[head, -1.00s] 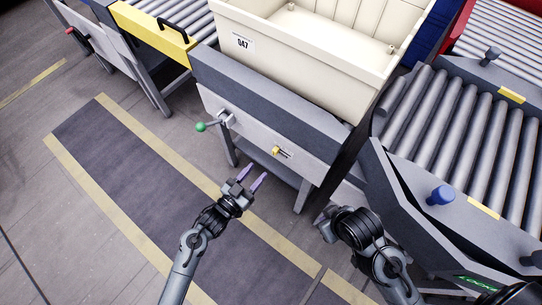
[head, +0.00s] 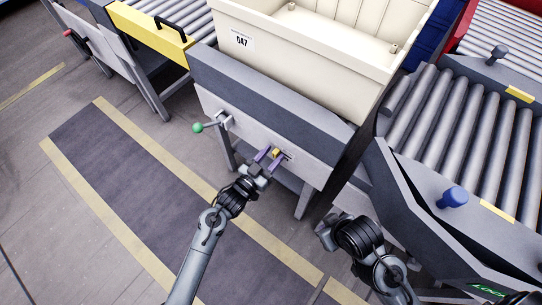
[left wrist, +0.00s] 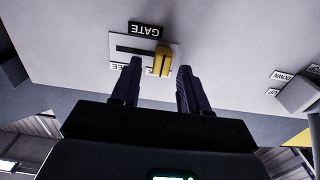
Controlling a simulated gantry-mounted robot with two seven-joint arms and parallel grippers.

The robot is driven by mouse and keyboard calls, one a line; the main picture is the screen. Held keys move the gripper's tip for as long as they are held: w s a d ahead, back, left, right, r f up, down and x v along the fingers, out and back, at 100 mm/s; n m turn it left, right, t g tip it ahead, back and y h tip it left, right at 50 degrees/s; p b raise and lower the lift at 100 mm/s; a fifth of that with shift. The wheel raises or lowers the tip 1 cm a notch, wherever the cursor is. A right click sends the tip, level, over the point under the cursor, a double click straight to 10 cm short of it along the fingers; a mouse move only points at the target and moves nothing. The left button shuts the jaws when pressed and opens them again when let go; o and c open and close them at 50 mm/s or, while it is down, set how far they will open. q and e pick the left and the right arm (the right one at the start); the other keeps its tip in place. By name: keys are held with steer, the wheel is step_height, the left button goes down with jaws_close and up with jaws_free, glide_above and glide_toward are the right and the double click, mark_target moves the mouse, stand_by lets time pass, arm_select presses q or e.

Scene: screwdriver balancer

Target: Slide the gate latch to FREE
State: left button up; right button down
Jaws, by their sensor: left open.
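The gate latch is a yellow knob (head: 276,152) on the pale side panel below the cream tote. In the left wrist view the knob (left wrist: 162,60) stands at the right end of a dark slot in a light plate (left wrist: 120,41), under an upside-down GATE label (left wrist: 146,29). A label ending in EE shows at the slot's left end; another, behind the knob and fingers, is mostly hidden. My left gripper (head: 271,156) is open, its purple fingertips (left wrist: 160,68) on either side of the knob. I cannot tell whether they touch it. My right arm shows, but no right fingers are visible.
A green-knobbed lever (head: 198,127) sticks out left of the latch, and UP and DOWN labels (left wrist: 273,92) show in the left wrist view. The cream tote (head: 300,50) stands above. A roller conveyor with a blue knob (head: 453,197) is at right. Floor at left is clear.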

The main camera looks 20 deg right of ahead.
mark_target(291, 156)
arm_select(q)
jaws_close()
steer(key=s+d, duration=0.1)
steer(key=s+p, duration=0.1)
steer(key=s, duration=0.1)
steer(key=s+d+p, duration=0.1)
steer(key=shift+s+d, duration=0.15)
steer(key=shift+d, duration=0.15)
steer(key=shift+c, duration=2.3)
jaws_free()
steer(key=o, duration=0.5)
steer(key=shift+s, duration=0.1)
steer(key=shift+c, duration=0.2)
steer(key=shift+a, duration=0.15)
